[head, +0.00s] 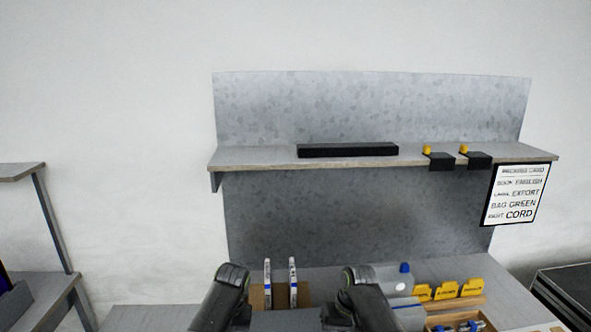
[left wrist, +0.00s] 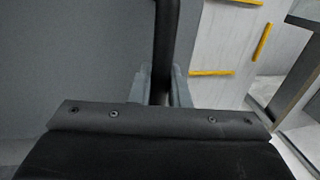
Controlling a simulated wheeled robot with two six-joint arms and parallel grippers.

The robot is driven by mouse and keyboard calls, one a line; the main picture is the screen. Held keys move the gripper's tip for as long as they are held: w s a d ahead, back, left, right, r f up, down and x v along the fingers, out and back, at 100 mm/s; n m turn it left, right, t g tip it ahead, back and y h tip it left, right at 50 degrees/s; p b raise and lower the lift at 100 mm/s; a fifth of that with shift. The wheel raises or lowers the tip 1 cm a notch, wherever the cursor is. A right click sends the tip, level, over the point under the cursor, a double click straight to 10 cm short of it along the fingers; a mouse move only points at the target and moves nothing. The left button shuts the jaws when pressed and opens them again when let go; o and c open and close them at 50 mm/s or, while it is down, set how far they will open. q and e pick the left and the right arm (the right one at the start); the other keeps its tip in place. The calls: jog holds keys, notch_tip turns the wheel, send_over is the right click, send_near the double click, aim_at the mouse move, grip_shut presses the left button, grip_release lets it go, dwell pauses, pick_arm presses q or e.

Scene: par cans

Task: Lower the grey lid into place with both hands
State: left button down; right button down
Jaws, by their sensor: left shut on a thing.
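The grey lid shows as a broad flat grey panel (left wrist: 75,55) filling the left of the left wrist view, with a dark bar (left wrist: 166,35) along its right side. My left gripper (left wrist: 163,88) is shut on this dark bar, which looks like the lid's edge or handle. In the head view a dark grey strip (head: 285,321), likely the lid's top, lies between my two arms at the bottom edge. My left arm (head: 230,285) and right arm (head: 362,292) come down on either side of it. Both sets of fingertips are hidden there, and I cannot see what the right one holds.
Two white upright pieces (head: 292,282) stand behind the strip. Yellow holders (head: 446,291) and a wooden tray (head: 458,316) are on the bench at right. A shelf (head: 240,158) bears a black bar (head: 348,150). A sign (head: 515,194) hangs at right.

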pick_arm(q)
jog(key=shift+a, duration=0.1)
pick_arm(e)
jog(key=shift+d, duration=0.1)
pick_arm(q)
jog(key=c, duration=1.3)
grip_release()
pick_arm(e)
jog(key=shift+r, duration=0.1)
pick_arm(q)
jog(key=shift+s, duration=0.1)
jog(key=shift+c, duration=0.2)
pick_arm(e)
jog(key=c, duration=1.3)
grip_release()
jog(key=shift+c, duration=0.2)
pick_arm(q)
jog(key=shift+r, duration=0.2)
pick_arm(e)
jog(key=shift+r, duration=0.15)
